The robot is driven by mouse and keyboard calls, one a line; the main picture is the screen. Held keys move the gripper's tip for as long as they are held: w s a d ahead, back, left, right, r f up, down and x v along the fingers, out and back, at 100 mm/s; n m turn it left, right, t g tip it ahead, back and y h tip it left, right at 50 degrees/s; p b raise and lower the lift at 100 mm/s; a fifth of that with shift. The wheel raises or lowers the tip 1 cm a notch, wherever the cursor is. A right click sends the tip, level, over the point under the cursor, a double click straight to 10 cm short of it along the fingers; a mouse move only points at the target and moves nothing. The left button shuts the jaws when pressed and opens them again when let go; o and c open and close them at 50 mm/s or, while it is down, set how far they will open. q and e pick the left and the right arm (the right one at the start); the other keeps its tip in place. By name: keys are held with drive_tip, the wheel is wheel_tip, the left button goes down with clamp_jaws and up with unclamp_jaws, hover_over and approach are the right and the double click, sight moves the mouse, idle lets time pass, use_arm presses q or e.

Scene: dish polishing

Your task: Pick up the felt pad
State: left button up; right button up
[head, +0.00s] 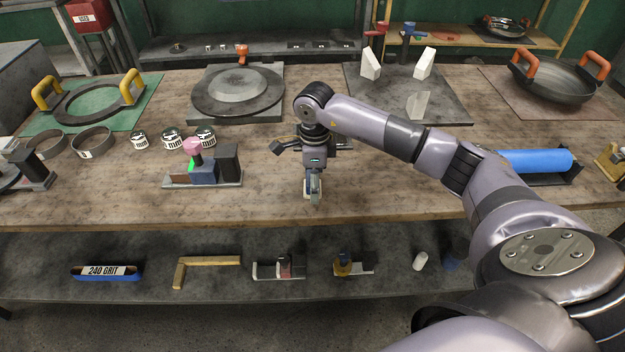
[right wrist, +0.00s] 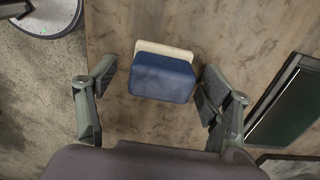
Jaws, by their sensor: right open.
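The felt pad (right wrist: 162,76) shows in the right wrist view as a blue block with a cream layer along its far edge. It rests on the wooden bench top and lies between the spread fingers of my right gripper (right wrist: 158,95), with a gap on each side. In the head view my right gripper (head: 313,193) points down near the bench's front edge and mostly hides the pad. It is open and holds nothing. My left gripper is not in view.
A small tool stand (head: 203,184) with a pink knob and several labelled tins (head: 172,139) stand left of my right gripper. A round plate (head: 238,90) lies behind. A blue roll (head: 537,161) lies to the right.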

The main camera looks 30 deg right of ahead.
drive_tip(key=shift+f, duration=0.25)
drive_tip(key=shift+c, duration=0.5)
drive_tip(key=c, duration=1.2)
drive_tip(key=shift+o, duration=0.2)
drive_tip(key=shift+r, duration=0.15)
wheel_tip(320, 180, up, 20)
drive_tip(key=b, duration=0.1)
drive_tip(key=shift+b, duration=0.3)
